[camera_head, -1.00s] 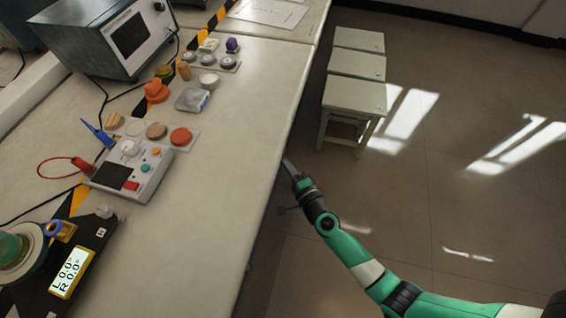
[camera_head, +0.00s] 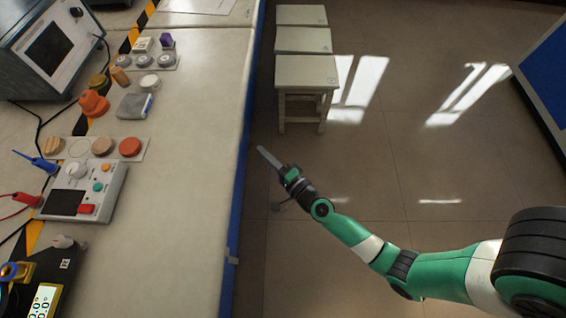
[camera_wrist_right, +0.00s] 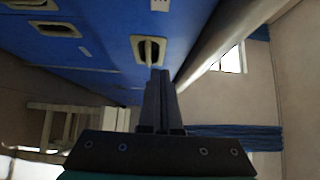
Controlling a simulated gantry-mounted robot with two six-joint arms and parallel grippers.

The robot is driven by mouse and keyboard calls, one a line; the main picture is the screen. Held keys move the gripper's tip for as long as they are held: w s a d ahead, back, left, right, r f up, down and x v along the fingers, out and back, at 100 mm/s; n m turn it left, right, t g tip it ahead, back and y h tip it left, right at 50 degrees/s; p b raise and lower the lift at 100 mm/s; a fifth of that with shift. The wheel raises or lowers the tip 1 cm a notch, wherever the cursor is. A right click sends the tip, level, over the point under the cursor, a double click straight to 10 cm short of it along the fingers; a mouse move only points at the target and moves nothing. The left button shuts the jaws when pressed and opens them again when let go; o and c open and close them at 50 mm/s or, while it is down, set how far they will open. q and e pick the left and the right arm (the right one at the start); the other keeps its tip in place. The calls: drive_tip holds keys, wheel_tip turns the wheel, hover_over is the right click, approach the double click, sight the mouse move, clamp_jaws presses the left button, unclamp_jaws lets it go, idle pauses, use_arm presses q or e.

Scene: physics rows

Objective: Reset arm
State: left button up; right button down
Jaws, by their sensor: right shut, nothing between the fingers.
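My right gripper (camera_head: 268,158) hangs over the floor beside the table's right edge in the head view, at the end of my green and white arm. Its fingers are together with nothing between them, pointing up and left toward the table edge. In the right wrist view the shut fingers (camera_wrist_right: 158,100) point toward the blue front of the bench (camera_wrist_right: 100,45), which has recessed handles. I cannot tell from that view whether they touch it. My left gripper is not in view.
The table (camera_head: 190,200) holds a grey instrument box (camera_head: 50,45), a device with a dark screen (camera_head: 85,192), several round pieces and an orange knob-shaped piece (camera_head: 93,104). White stools (camera_head: 306,75) stand on the floor beyond my gripper. The floor (camera_head: 420,150) to the right is clear.

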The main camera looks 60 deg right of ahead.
drive_tip(key=v, duration=0.7)
drive_tip(key=shift+a, duration=0.3)
drive_tip(key=shift+w+r, duration=0.1)
drive_tip(key=shift+w, duration=0.05)
